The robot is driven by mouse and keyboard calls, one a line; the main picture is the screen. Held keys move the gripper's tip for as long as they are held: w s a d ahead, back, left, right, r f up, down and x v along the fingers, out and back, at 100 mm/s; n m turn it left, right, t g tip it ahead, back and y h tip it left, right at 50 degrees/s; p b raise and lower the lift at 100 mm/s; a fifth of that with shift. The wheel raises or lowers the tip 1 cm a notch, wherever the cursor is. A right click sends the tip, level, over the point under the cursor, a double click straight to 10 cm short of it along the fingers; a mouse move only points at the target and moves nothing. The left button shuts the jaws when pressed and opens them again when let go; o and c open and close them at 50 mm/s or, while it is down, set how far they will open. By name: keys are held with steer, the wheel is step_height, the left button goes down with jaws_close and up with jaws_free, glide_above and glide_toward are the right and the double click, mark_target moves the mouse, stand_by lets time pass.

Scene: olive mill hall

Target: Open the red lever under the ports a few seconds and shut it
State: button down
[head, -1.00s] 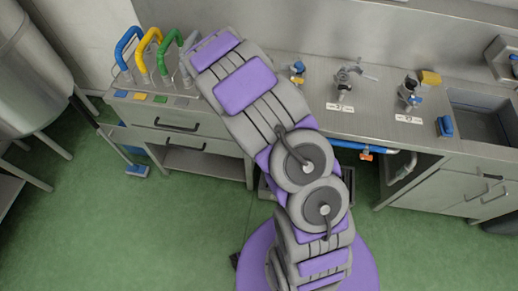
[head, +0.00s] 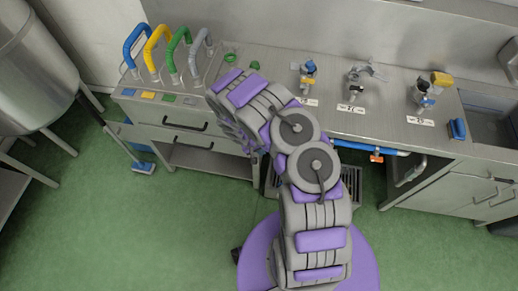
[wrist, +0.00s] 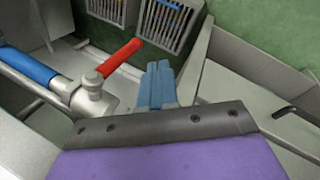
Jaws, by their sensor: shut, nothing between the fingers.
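In the wrist view a red lever (wrist: 120,58) sticks out from a silver valve body (wrist: 92,98), which joins a blue pipe (wrist: 30,67). The lever points up and right, roughly crosswise to the pipe. My gripper (wrist: 159,66) is shut and empty, with its blue fingers just right of the lever; a gap shows between them. In the head view my arm hides the gripper. An orange-red part (head: 376,156) shows there on a blue pipe (head: 350,146) under the counter; I cannot tell if it is the same lever. Numbered ports (head: 354,86) stand above it.
The steel counter (head: 400,140) has a drawer unit (head: 180,140) at left and a sink (head: 490,125) at right. Coloured hoses (head: 157,45) rise at the back left. Slatted grates (wrist: 170,18) lie beyond the lever. Green floor (head: 120,230) is clear at front left.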

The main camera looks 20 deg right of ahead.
steer(key=d+f+b, duration=0.1)
steer(key=d+f, duration=0.4)
steer(key=d, duration=0.1)
steer(key=shift+s, duration=0.2)
steer(key=shift+a+f+b, duration=0.15)
steer(key=shift+a+b, duration=0.05)
steer(key=shift+b, duration=0.25)
steer(key=shift+s+d+g+h, duration=0.1)
steer(key=shift+g+h, duration=0.2)
steer(key=shift+h, duration=0.2)
